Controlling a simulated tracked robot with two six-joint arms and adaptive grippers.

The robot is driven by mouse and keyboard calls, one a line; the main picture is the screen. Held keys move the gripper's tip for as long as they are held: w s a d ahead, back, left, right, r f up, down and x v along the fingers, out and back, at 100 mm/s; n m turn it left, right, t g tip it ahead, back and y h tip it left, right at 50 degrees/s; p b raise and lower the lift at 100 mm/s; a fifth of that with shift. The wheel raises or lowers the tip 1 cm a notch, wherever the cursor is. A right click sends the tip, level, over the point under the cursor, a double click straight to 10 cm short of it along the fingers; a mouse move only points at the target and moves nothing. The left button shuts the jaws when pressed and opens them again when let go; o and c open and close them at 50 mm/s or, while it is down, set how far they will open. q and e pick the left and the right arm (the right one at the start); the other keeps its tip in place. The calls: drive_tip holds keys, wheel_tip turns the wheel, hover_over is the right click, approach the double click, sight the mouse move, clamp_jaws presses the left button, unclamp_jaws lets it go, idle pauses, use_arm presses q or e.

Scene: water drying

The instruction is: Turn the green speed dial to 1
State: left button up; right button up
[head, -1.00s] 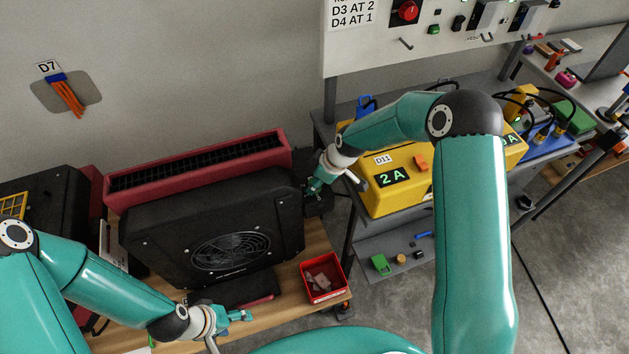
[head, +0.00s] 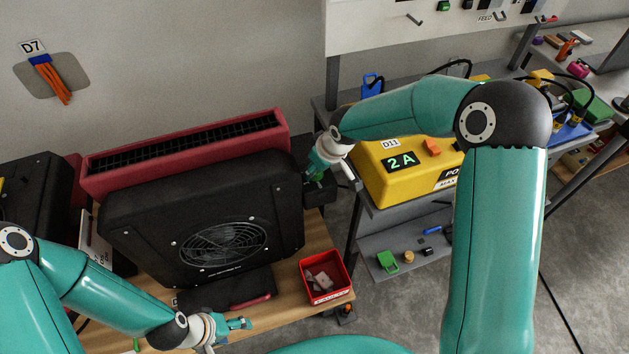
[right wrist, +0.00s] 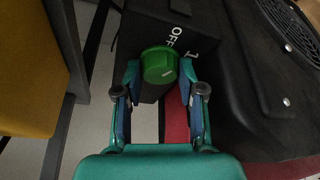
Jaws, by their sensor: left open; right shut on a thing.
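The green speed dial (right wrist: 158,66) sits on a dark box on the side of the black fan unit (head: 130,225). The words OFF and 1 are printed beside it in the right wrist view. My right gripper (right wrist: 160,78) has its fingers on either side of the dial and is shut on it. In the head view my right gripper (head: 318,174) is at the fan unit's right side, and the dial is mostly hidden there. My left gripper (head: 240,324) is open and empty, low in front of the fan unit.
A red heater-like unit (head: 95,182) stands behind the fan unit. A red bin (head: 344,288) with scraps sits on the wooden bench (head: 283,311). A yellow box reading 2A (head: 376,190) stands on the grey shelf unit to the right.

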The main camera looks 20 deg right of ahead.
drive_tip(key=m+b, duration=0.1)
drive_tip(key=b, duration=0.2)
drive_tip(key=m+h+b, duration=0.1)
drive_tip(key=m+b, duration=0.1)
drive_tip(key=b, duration=0.1)
drive_tip(key=m+b, duration=0.1)
drive_tip(key=b, duration=0.2)
drive_tip(key=shift+a+f+m+t+h, duration=0.1)
drive_tip(key=shift+f+m+t+h, duration=0.15)
drive_tip(key=shift+m+t+h, duration=0.05)
drive_tip(key=shift+r+m+h+b, duration=0.3)
drive_tip(key=shift+m+b, duration=0.4)
drive_tip(key=shift+b, duration=0.45)
drive_tip(key=o, duration=1.1)
drive_tip(key=shift+o, duration=0.2)
drive_tip(key=shift+r, duration=0.1)
drive_tip(key=shift+s+r, duration=0.1)
drive_tip(key=shift+r, duration=0.15)
drive_tip(key=v, duration=0.7)
drive_tip(key=shift+r, duration=0.1)
